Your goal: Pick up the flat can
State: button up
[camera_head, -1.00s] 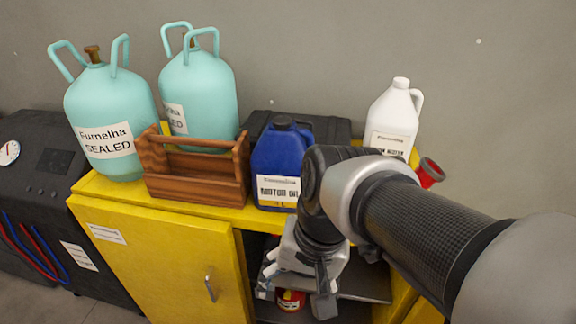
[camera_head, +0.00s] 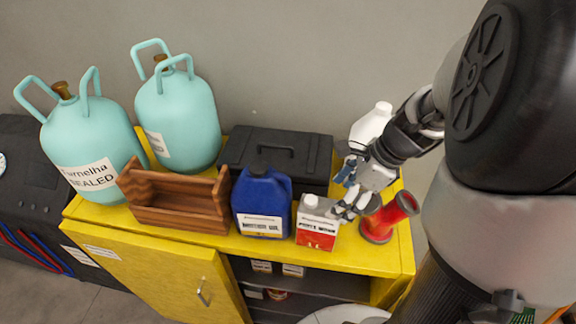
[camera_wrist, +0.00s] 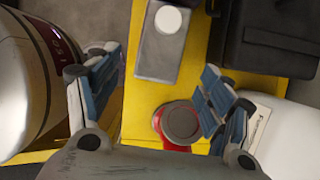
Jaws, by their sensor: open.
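The flat can (camera_head: 317,223) is a rectangular can with a grey top, a white cap and a red and white label. It stands upright on the yellow cabinet top (camera_head: 355,252), to the right of the blue jug. In the wrist view the can (camera_wrist: 152,57) shows from above, with its white cap. My gripper (camera_head: 350,192) is open and empty, just right of and above the can in the head view. In the wrist view its fingers are spread wide, with the can ahead of and between them. They appear apart from it.
A red spool-like object (camera_head: 388,218) stands close right of the can. The blue jug (camera_head: 262,200) is close on its left. A white jug (camera_head: 370,124) and a black case (camera_head: 278,155) stand behind. A wooden carrier (camera_head: 178,205) and teal tanks (camera_head: 178,115) are further left.

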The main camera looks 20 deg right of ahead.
aim_at(330, 207)
jog(key=x, duration=0.7)
jog(key=shift+w+a+f+b, duration=0.15)
jog(key=shift+f+b, duration=0.2)
jog(key=shift+b, duration=0.05)
jog(key=x, duration=0.4)
jog(key=shift+w+a+f+b, duration=0.15)
jog(key=shift+w+a+b, duration=0.2)
jog(key=shift+a, duration=0.15)
jog(key=shift+w+a+f, duration=0.1)
jog(key=shift+w+f, duration=0.05)
jog(key=shift+f, duration=0.3)
jog(key=shift+c, duration=0.5)
jog(key=c, duration=1.6)
jog(key=shift+r, duration=0.1)
grip_shut()
